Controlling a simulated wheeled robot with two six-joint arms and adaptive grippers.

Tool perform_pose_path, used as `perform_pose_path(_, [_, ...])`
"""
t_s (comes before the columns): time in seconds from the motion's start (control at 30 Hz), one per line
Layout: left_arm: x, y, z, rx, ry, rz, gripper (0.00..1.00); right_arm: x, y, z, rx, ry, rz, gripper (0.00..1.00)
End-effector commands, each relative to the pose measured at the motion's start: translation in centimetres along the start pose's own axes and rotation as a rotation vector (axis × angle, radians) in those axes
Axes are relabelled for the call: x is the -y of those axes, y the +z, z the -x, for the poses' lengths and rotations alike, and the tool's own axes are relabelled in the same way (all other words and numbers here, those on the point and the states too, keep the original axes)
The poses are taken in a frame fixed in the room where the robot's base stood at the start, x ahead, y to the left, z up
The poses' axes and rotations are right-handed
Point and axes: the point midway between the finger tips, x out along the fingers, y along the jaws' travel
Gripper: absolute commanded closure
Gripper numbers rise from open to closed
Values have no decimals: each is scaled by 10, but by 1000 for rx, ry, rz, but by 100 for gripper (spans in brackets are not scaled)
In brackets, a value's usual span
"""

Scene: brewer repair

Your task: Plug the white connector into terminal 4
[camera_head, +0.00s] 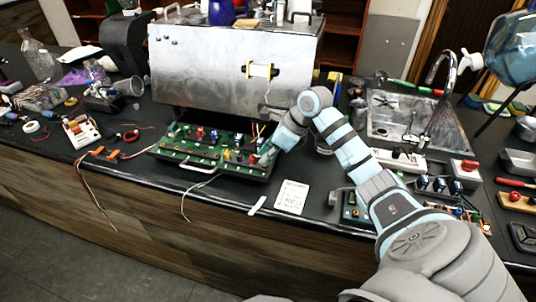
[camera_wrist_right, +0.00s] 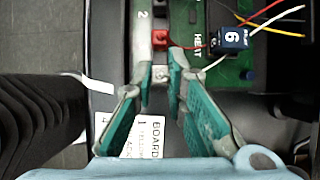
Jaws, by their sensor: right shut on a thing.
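The green circuit board (camera_head: 205,150) lies in an open tray at the front of the metal brewer (camera_head: 235,70). My right gripper (camera_head: 266,158) is at the board's right end. In the right wrist view its fingers (camera_wrist_right: 162,76) are closed together on the small white connector (camera_wrist_right: 160,77), which is mostly hidden between the tips. A white wire (camera_wrist_right: 212,65) runs from there to the upper right. The tips are over a pale terminal strip (camera_wrist_right: 142,32) marked 2. A red connector (camera_wrist_right: 160,39) sits just beyond them. I cannot make out terminal 4 or whether the connector touches it. My left gripper is not in view.
A blue block marked 6 (camera_wrist_right: 232,38) stands on the board beside the fingers, with red, yellow and white wires nearby. A printed card (camera_head: 291,197) lies on the black counter. Loose wires (camera_head: 92,185) hang over the front edge. A sink (camera_head: 415,118) is at right.

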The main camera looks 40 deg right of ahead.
Motion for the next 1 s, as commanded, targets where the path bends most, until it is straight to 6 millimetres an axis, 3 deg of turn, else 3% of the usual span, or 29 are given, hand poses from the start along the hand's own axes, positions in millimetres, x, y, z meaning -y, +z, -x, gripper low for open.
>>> perform_pose_path(1.0, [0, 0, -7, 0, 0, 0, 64, 0, -4, -6, 0, -1, 0, 100])
